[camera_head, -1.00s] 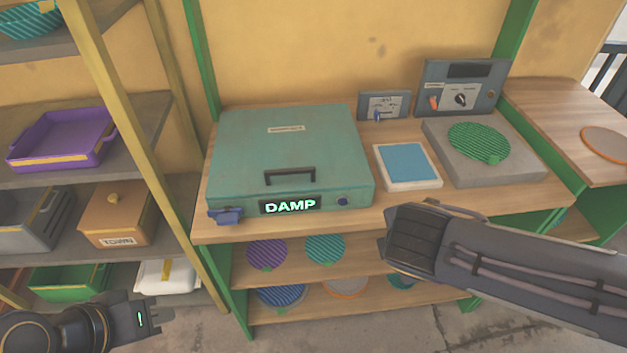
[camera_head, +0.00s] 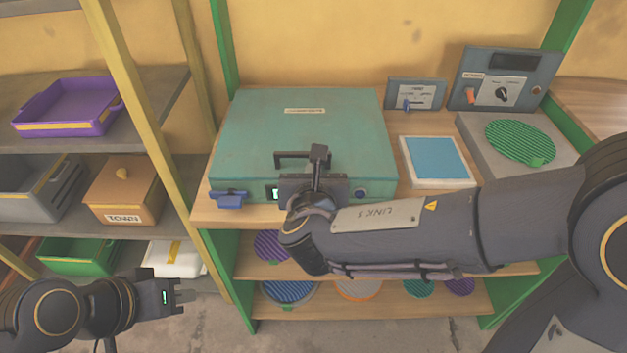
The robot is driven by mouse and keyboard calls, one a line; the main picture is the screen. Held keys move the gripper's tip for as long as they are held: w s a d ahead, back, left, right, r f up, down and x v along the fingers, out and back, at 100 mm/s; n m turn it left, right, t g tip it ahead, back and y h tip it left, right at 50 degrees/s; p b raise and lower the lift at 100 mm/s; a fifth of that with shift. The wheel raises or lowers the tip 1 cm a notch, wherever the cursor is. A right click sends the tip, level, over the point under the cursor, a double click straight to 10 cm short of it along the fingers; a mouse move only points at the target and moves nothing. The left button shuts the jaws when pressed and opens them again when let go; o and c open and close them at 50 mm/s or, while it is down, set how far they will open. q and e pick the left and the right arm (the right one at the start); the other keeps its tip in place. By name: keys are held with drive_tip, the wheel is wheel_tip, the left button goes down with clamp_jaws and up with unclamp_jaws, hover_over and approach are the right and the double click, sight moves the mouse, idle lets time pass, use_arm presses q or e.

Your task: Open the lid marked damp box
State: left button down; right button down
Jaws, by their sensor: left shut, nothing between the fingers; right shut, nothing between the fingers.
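The damp box (camera_head: 240,140) is a teal case with a closed lid, standing on the wooden bench. A dark handle (camera_head: 290,156) is on its lid near the front. Its lit front label is mostly hidden behind my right gripper. My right gripper (camera_head: 319,152) is shut and empty, at the front of the box close to the right end of the handle; I cannot tell if it touches. My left gripper (camera_head: 188,295) is shut and empty, low at the left, away from the box. A blue latch (camera_head: 228,200) sits at the box's front left corner.
Right of the box are a blue pad in a white frame (camera_head: 468,183), a grey block with a green ribbed disc (camera_head: 520,142) and two control panels (camera_head: 415,94). Shelves with a purple tray (camera_head: 68,105) stand left. Striped discs (camera_head: 290,291) lie under the bench.

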drive_tip(key=shift+x, duration=0.85)
drive_tip(key=shift+r, duration=0.1)
